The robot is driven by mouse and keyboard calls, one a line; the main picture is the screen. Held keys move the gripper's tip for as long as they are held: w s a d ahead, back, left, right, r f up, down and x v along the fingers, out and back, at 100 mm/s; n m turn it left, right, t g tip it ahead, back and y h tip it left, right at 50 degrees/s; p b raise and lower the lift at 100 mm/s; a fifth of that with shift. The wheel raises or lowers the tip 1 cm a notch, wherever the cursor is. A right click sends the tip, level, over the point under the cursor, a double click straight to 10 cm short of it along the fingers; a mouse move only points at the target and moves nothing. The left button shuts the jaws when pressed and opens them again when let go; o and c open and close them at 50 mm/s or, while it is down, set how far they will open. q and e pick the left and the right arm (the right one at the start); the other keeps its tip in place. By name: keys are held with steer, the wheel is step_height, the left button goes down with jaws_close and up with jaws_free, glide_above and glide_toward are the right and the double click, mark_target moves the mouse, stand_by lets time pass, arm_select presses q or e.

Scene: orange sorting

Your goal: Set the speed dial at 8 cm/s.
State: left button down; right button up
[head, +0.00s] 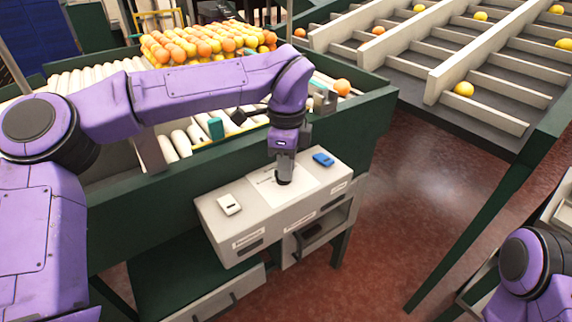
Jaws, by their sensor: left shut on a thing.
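A light grey control box (222,240) stands at the front of the green sorting line, with a white panel (309,182) on its top. My left gripper (284,179) points straight down onto this panel. It is shut on a small dark knob, which looks like the speed dial and is mostly hidden by the fingers. The scale marks around the dial are too small to read, so its setting cannot be told. My right arm shows only as a purple link at the lower right; its gripper is out of the picture.
A white device (229,204) lies left of the panel and a blue one (323,159) right of it. Behind are the roller conveyor (180,143), piled oranges (205,46) and sloped sorting lanes (443,75). Red-brown floor (420,190) is clear at right.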

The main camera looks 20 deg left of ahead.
arm_select(q)
steer(key=m, duration=0.4)
steer(key=shift+s+f+m, duration=0.2)
steer(key=shift+s+m, duration=0.05)
steer(key=shift+m, duration=0.05)
steer(key=m+p, duration=0.1)
steer(key=m, duration=0.1)
steer(key=shift+m, duration=0.4)
steer(key=m+p, duration=0.1)
steer(key=m, duration=0.1)
steer(key=shift+s+m, duration=0.15)
steer(key=shift+m, duration=0.15)
steer(key=m+p, duration=0.1)
steer(key=m, duration=0.1)
steer(key=m+p, duration=0.2)
steer(key=m, duration=0.1)
steer(key=shift+s+a+r, duration=0.1)
steer(key=shift+a+r, duration=0.05)
steer(key=shift+a, duration=0.05)
steer(key=m+p, duration=0.2)
steer(key=m, duration=0.1)
steer(key=shift+a+m+p, duration=0.1)
steer(key=shift+m+p, duration=0.2)
steer(key=shift+p, duration=0.05)
steer(key=shift+m+p, duration=0.65)
steer(key=shift+m, duration=0.35)
steer(key=shift+f, duration=0.2)
